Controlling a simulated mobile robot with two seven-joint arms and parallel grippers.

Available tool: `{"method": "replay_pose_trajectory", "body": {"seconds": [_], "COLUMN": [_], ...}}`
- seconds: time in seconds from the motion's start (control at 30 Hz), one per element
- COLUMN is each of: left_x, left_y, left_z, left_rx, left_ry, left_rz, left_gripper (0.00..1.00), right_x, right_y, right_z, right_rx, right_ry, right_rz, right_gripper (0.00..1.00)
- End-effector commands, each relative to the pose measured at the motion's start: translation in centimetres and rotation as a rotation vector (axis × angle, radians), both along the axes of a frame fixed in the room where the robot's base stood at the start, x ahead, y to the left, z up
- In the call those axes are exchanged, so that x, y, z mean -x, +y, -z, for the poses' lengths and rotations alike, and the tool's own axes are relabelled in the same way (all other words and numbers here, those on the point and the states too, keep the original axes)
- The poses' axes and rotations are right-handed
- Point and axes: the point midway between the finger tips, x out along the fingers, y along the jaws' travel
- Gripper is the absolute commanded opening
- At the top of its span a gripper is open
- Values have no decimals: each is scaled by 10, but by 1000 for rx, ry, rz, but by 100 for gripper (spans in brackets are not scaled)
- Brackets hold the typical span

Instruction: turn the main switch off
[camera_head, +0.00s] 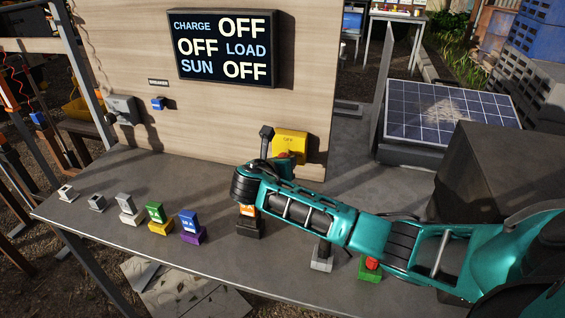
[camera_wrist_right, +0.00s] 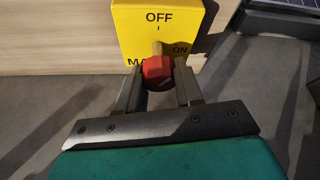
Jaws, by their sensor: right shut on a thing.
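The main switch is a yellow box (camera_head: 294,141) low on the wooden panel at the back edge of the table. The right wrist view shows its yellow plate (camera_wrist_right: 135,28) with OFF at the top, ON at the right and a partly hidden word below. Its red knob (camera_wrist_right: 156,72) has a pale bar pointing up towards the OFF mark. My right gripper (camera_wrist_right: 158,88) is shut on the red knob, one finger on each side. My right arm comes in from the right in the head view. My left gripper is not in view.
A black display (camera_head: 226,48) reads CHARGE OFF, LOAD OFF and SUN OFF. A breaker (camera_head: 158,104) and a grey box (camera_head: 123,110) are on the panel. Several small coloured blocks, including a blue one (camera_head: 189,221), stand on the table (camera_head: 110,236). A solar panel (camera_head: 445,115) lies behind right.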

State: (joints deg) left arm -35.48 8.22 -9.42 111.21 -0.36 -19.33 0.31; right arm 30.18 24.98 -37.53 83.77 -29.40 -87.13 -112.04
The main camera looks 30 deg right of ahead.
Motion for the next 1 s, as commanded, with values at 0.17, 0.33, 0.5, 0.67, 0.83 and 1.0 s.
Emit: {"method": "replay_pose_trajectory", "body": {"seconds": [0.17, 0.33, 0.5, 0.67, 0.83, 1.0], "left_x": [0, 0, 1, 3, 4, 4], "left_y": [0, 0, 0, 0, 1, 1], "left_z": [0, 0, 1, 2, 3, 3], "left_rx": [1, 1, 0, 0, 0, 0], "left_ry": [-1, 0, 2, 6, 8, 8], "left_rz": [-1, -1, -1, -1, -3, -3], "left_gripper": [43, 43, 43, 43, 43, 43], "right_x": [-1, -1, 0, 0, 0, 0], "right_y": [0, 0, 0, 0, 0, 0], "right_z": [-1, 0, 0, 0, 0, 1], "right_rx": [109, 199, 273, 320, 350, 361], "right_ry": [126, 235, 320, 376, 412, 427], "right_rz": [0, 0, 0, -1, 0, -2], "right_gripper": [5, 5, 5, 5, 5, 5]}}
